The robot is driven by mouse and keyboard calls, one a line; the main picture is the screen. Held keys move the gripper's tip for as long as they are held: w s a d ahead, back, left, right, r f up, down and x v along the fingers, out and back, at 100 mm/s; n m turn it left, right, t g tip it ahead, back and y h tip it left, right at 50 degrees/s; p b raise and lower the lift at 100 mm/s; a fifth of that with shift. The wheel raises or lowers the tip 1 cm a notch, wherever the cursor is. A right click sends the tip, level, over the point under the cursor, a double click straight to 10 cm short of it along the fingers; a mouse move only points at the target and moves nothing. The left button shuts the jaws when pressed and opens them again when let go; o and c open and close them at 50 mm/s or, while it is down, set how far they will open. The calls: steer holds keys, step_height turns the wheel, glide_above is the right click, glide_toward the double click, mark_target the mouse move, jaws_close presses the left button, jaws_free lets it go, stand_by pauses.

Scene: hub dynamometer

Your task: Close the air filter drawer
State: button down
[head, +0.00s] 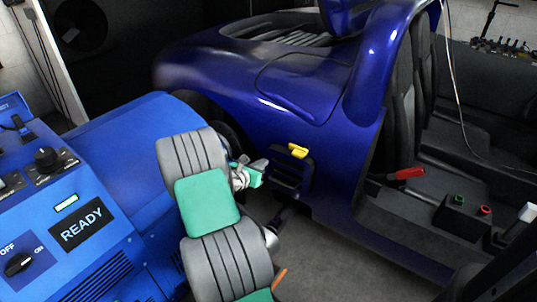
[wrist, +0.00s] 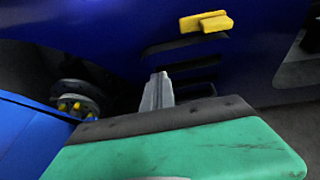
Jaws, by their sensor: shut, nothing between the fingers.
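A yellow handle (head: 298,151) sits on the flank of the dark blue car, just above dark slots (head: 290,172) behind the front wheel. I take this to be the air filter drawer; how far it stands out is hard to tell. In the wrist view the yellow handle (wrist: 206,22) is at upper right, with dark slots (wrist: 190,64) below it. My gripper (head: 262,165) is left of the slots and a little below the handle, seemingly apart from the handle. In the wrist view my gripper (wrist: 161,77) is shut and empty, pointing toward the slotted area.
A blue dynamometer (head: 120,160) with a READY display (head: 82,224) fills the left side, close to my arm. A wheel hub with yellow parts (wrist: 76,104) is left of my gripper. Right, the open cabin has a red-handled lever (head: 408,173). Grey floor (head: 330,255) shows below the car.

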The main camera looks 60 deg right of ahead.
steer(key=p+v, duration=0.2)
steer(key=v, duration=0.6)
steer(key=h+b, duration=0.4)
steer(key=b, duration=0.8)
glide_toward(281, 155)
steer(key=d, duration=0.6)
steer(key=shift+s+d, duration=0.1)
steer(key=shift+s, duration=0.05)
steer(key=shift+d+r, duration=0.1)
steer(key=shift+d, duration=0.25)
